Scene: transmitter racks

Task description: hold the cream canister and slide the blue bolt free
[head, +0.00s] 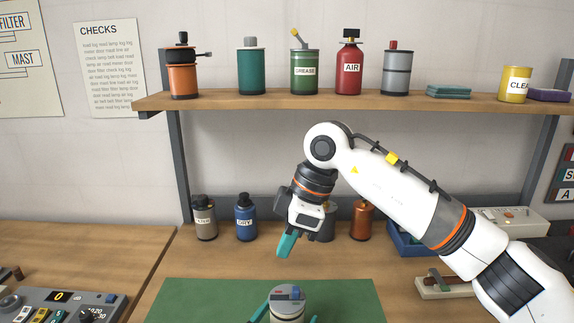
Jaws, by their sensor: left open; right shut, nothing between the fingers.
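The cream canister (287,317) stands at the bottom edge of the head view, on the green mat (200,300). Its lower part is cut off by the frame. Its grey top carries a small blue part (291,289), which looks like the blue bolt, and a small red mark; details are too small to tell. My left gripper (285,317) is open, with one teal finger on each side of the canister; whether they touch it I cannot tell. My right gripper (284,246) is shut and empty, pointing down above and behind the canister, apart from it.
A brown bottle (206,222), a blue DRY bottle (246,222) and a copper bottle (361,222) stand along the back. A wooden shelf (220,101) with several containers spans above. A control panel (60,308) is at lower left. The mat's left part is clear.

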